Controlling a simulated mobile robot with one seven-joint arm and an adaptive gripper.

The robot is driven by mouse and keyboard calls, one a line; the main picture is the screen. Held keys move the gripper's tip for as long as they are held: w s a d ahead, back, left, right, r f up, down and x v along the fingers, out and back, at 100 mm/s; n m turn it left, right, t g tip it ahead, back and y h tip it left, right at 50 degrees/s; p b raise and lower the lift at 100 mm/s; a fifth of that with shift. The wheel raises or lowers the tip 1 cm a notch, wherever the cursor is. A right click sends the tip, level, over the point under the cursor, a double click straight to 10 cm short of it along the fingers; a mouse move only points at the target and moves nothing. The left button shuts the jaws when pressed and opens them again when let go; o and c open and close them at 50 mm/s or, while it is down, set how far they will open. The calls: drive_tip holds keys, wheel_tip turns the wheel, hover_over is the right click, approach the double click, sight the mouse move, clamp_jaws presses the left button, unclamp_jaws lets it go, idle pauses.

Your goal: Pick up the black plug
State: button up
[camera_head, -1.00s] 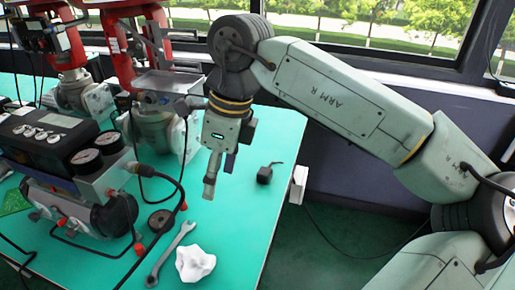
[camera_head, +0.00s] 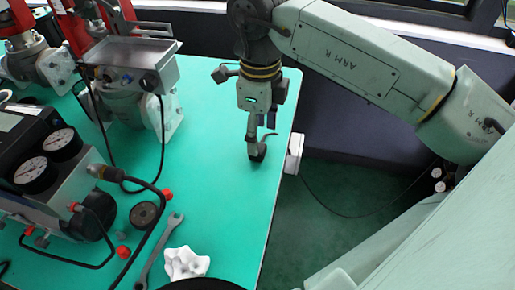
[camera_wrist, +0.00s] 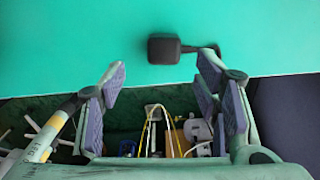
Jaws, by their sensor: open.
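The black plug (camera_head: 257,153) lies on the green table near its right edge, with a short dark cable or stem at its upper right. In the wrist view, the plug (camera_wrist: 164,50) is a small dark block with that stem running right. My gripper (camera_head: 259,128) points down right by the plug, with one finger partly overlapping it in the head view. In the wrist view, my gripper (camera_wrist: 161,76) has its purple-padded fingers spread apart and empty. The plug appears just beyond the fingertips, roughly centred between them. I cannot tell the height gap.
A white box (camera_head: 294,153) sits at the table's right edge. A wrench (camera_head: 160,251) and a white lumpy piece (camera_head: 186,263) lie at the front. The valve positioner with gauges (camera_head: 48,165) fills the left. The green table (camera_head: 220,205) is clear around the plug.

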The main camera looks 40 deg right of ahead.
sight(259, 148)
drive_tip(key=f, duration=0.2)
drive_tip(key=f+p, duration=0.1)
drive_tip(key=f, duration=0.2)
drive_tip(key=shift+w+d, duration=0.15)
drive_tip(key=shift+w, duration=0.05)
drive_tip(key=shift+c, duration=0.3)
drive_tip(key=c, duration=1.2)
drive_tip(key=shift+r, duration=0.1)
